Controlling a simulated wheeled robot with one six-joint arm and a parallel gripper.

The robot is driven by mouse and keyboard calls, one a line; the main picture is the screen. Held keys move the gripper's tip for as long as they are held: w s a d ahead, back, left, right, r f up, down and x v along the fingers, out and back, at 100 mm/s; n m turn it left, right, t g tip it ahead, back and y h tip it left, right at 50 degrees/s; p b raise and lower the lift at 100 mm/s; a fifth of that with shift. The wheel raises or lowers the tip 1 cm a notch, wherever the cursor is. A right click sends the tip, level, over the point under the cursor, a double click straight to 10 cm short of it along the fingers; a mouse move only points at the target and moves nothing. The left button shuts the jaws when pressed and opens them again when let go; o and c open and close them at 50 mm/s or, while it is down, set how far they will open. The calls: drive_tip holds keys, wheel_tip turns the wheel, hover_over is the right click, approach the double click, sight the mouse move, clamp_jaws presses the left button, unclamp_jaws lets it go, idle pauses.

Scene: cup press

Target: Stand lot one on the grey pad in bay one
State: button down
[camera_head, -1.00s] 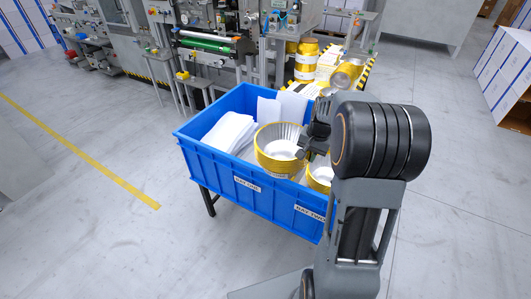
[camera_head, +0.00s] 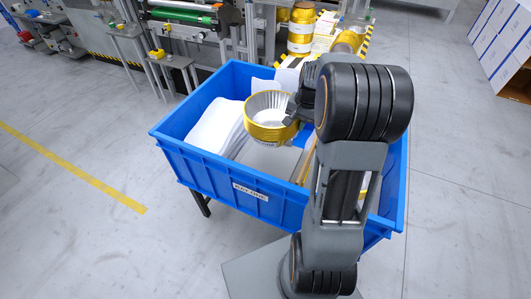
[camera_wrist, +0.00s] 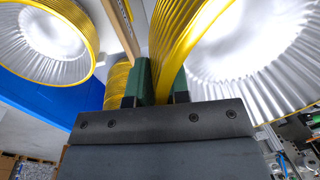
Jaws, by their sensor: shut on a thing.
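A stack of silver fluted cups with a gold outside, lot one (camera_head: 270,127), is upright in the blue crate's left part, with a small label on its front. My gripper (camera_head: 296,108) is shut on its right wall. In the wrist view my green fingertips (camera_wrist: 160,82) pinch the gold wall of this stack (camera_wrist: 225,62). The stack appears to be above the grey pad (camera_head: 270,160), which shows below it in bay one; contact cannot be told. Bay one's label (camera_head: 250,192) is on the crate's front.
A wooden divider (camera_head: 303,163) runs right of the pad. White sheets (camera_head: 215,127) fill the left of the blue crate (camera_head: 210,170). Other gold cups (camera_wrist: 45,40) show in the wrist view. My arm hides the crate's right part. Machinery with gold stacks (camera_head: 300,32) stands behind.

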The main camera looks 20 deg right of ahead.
drive_tip(key=shift+w+f+b, duration=0.25)
drive_tip(key=shift+f+b, duration=0.65)
drive_tip(key=shift+f, duration=2.05)
drive_tip(key=shift+w+f+b, duration=0.2)
drive_tip(key=shift+f+b, duration=0.65)
drive_tip(key=shift+f, duration=2.05)
drive_tip(key=shift+w+f+b, duration=0.25)
drive_tip(key=shift+f+b, duration=0.65)
drive_tip(key=shift+f, duration=2.05)
drive_tip(key=c, duration=1.6)
unclamp_jaws()
drive_tip(key=shift+f, duration=0.15)
drive_tip(key=o, duration=0.5)
